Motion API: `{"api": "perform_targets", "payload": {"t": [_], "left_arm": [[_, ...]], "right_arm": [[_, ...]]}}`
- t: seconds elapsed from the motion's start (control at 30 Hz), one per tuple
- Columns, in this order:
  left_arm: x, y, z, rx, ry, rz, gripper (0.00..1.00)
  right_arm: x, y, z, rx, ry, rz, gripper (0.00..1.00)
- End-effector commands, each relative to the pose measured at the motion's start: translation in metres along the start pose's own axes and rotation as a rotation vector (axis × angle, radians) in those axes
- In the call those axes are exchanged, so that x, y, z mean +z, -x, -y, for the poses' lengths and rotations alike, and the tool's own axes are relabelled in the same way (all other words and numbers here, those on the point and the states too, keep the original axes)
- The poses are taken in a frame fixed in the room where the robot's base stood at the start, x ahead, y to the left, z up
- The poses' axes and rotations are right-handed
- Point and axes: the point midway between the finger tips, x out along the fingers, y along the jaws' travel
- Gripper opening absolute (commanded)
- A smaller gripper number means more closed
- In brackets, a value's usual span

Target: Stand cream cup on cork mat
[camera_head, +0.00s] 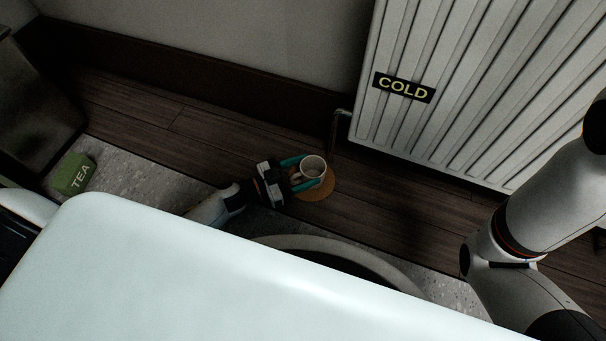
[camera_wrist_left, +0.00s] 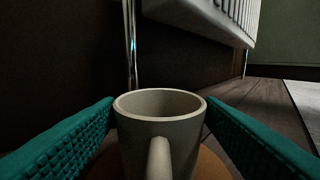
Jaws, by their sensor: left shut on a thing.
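The cream cup (camera_head: 313,166) is upright, between the teal fingers of my left gripper (camera_head: 306,172). In the left wrist view the cup (camera_wrist_left: 160,120) fills the middle, its handle towards the camera and a finger along each side. My left gripper is shut on it. The round cork mat (camera_head: 322,190) lies on the wooden floor under the cup; its edge also shows behind the cup in the left wrist view (camera_wrist_left: 212,166). The cup's base is hidden, so I cannot tell whether it touches the mat. My right gripper is out of view.
A white ribbed radiator (camera_head: 470,90) with a "COLD" sign (camera_head: 403,87) hangs just behind, its pipe (camera_head: 336,130) coming down close to the mat. A green "TEA" box (camera_head: 74,174) stands at left on the grey carpet. Bare wooden floor lies left of the mat.

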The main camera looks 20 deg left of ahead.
Motion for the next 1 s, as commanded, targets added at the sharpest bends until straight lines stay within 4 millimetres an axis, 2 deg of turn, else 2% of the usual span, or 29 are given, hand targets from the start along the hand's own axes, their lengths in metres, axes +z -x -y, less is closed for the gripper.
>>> {"api": "perform_targets", "payload": {"t": [0.3,0.33,0.47,0.8,1.0], "left_arm": [[-0.002,0.000,0.000,-0.001,0.000,0.000,0.38],[-0.002,0.000,0.000,-0.001,0.000,0.000,0.63],[-0.002,0.000,0.000,-0.001,-0.001,0.000,0.84],[0.004,0.000,0.000,0.000,-0.001,0.000,0.84],[0.005,0.031,0.000,0.001,0.002,-0.006,0.84]], "right_arm": [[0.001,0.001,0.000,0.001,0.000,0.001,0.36],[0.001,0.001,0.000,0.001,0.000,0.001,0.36],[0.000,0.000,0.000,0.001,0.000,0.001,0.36],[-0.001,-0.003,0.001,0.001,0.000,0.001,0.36],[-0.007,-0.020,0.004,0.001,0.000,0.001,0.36]]}}
